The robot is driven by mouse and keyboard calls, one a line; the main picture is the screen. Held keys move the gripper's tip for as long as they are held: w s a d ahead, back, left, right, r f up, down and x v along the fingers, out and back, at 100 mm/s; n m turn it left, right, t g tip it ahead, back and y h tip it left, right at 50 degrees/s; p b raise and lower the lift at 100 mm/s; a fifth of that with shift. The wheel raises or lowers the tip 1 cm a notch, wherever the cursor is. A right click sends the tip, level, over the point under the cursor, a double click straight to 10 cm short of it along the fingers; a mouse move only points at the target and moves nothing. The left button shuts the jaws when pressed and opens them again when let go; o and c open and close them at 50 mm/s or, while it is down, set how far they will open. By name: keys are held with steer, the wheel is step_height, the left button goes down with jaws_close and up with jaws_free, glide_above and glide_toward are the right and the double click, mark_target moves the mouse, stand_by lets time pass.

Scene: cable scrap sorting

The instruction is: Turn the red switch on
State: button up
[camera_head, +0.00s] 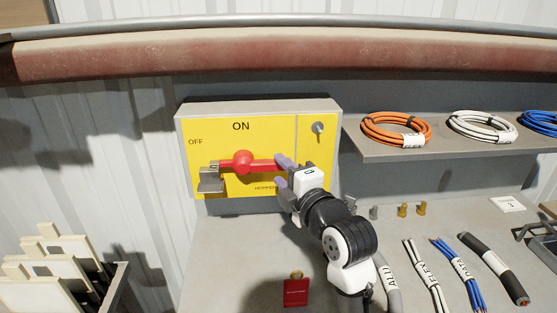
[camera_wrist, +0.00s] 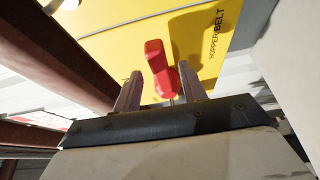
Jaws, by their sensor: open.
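The red switch (camera_head: 242,162) is on the yellow panel (camera_head: 220,133). Its lever lies roughly horizontal, with a round hub in the middle and an arm reaching right. "OFF" is printed at the upper left and "ON" above the hub. My gripper (camera_head: 283,173) is open at the right end of the lever. In the wrist view the red switch (camera_wrist: 157,62) shows between the two fingers of my gripper (camera_wrist: 160,88), with gaps at the sides. I cannot tell whether a finger touches it.
A grey bracket (camera_head: 210,180) sits at the panel's lower left. A key switch (camera_head: 318,128) is at its upper right. A shelf (camera_head: 390,150) with cable coils is to the right. Cable pieces and a red padlock-like tag (camera_head: 296,292) lie on the bench (camera_head: 225,265).

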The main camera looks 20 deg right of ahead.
steer(key=shift+w+a, duration=0.1)
steer(key=shift+w, duration=1.05)
jaws_close()
